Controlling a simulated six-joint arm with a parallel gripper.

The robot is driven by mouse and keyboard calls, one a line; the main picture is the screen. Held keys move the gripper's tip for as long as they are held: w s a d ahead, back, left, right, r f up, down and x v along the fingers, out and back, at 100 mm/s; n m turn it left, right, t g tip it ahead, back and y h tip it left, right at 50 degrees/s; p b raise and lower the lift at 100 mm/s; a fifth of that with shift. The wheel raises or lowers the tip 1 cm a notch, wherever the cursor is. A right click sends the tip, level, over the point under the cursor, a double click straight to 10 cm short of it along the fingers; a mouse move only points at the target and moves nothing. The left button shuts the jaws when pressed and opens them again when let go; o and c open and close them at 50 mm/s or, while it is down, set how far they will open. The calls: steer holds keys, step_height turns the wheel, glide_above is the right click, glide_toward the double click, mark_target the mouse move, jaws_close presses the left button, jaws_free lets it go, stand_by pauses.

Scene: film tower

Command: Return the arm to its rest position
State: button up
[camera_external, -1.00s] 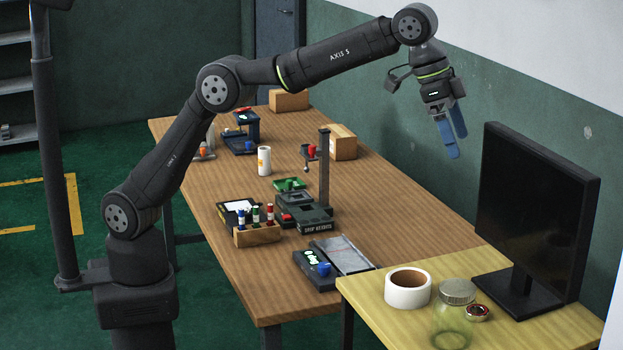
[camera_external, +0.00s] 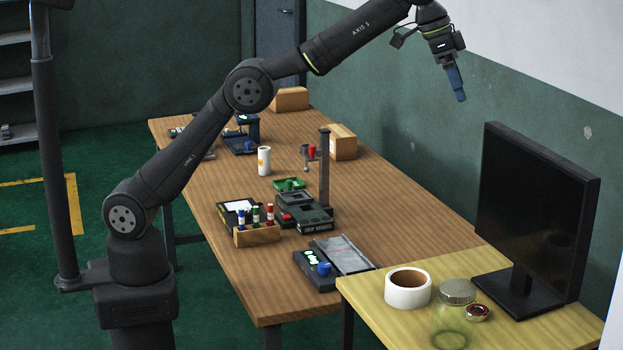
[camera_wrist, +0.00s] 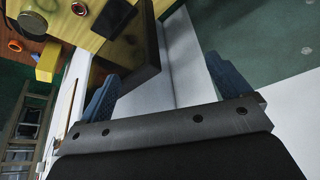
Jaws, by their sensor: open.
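My gripper (camera_external: 457,84) is high in the air at the upper right of the external view, in front of the wall and above the far side of the wooden table (camera_external: 385,225). Its blue fingers point down and overlap each other from this side. In the wrist view my gripper (camera_wrist: 166,82) shows two blue fingers spread wide apart, with nothing between them. My arm reaches up and to the right from its base, and its top elbow runs out of the picture.
A black monitor (camera_external: 535,215) stands on the yellow table (camera_external: 380,310), with a tape roll (camera_external: 408,289) and a glass jar (camera_external: 452,325). A drop-height stand (camera_external: 324,170), a vial rack (camera_external: 257,236) and a cardboard box (camera_external: 343,142) are on the wooden table. The air around my gripper is clear.

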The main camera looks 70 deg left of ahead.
steer(key=w+a+f+n, duration=0.1)
steer(key=w+a, duration=0.3)
steer(key=a, duration=0.4)
steer(key=w+a+f+n+y, duration=0.1)
steer(key=w+a+f, duration=0.3)
steer(key=a, duration=0.4)
steer(key=shift+w+a+n, duration=0.25)
steer(key=shift+w+n, duration=0.5)
steer(key=shift+n, duration=0.05)
steer(key=shift+f, duration=0.1)
steer(key=shift+o, duration=0.7)
